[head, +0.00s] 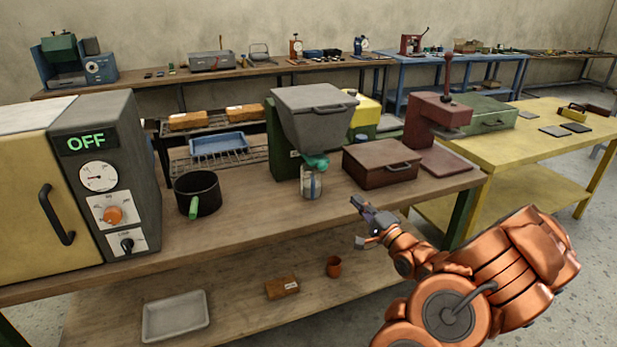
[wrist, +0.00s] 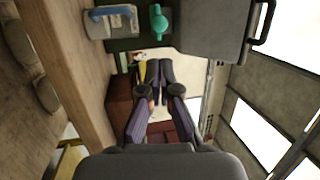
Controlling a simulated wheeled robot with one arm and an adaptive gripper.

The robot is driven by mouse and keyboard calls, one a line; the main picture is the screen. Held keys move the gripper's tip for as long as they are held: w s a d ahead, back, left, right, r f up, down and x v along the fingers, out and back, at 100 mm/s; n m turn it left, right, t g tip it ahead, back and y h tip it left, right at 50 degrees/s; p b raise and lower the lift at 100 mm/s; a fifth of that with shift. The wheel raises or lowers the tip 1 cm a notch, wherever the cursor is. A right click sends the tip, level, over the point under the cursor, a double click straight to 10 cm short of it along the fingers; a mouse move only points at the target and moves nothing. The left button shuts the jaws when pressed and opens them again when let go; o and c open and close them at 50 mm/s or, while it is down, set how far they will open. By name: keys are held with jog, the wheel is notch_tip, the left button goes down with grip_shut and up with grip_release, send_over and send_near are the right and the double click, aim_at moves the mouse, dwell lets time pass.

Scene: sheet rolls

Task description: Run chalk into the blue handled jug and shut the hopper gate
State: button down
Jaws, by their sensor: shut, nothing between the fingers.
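The hopper (head: 312,112) is a grey bin with a lid on a green stand, on the wooden bench. Its teal gate (head: 314,162) is at the outlet below; it also shows in the wrist view (wrist: 158,22). I cannot tell whether the gate is open. The jug (head: 311,184), pale with a blue handle, stands under the outlet; in the wrist view the blue handle (wrist: 112,14) faces me. No chalk is visible, and the jug's inside is hidden. My gripper (head: 359,220) is shut and empty, to the right of the jug near the bench's front edge, touching nothing.
A brown lidded box (head: 381,165) and a red press (head: 438,125) stand right of the hopper. A black pot with a green handle (head: 197,193) and an oven reading OFF (head: 105,170) are left. The bench front between pot and jug is clear.

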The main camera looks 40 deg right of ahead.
jog(key=p, duration=0.3)
send_near(325, 169)
jog(key=shift+x, duration=3.6)
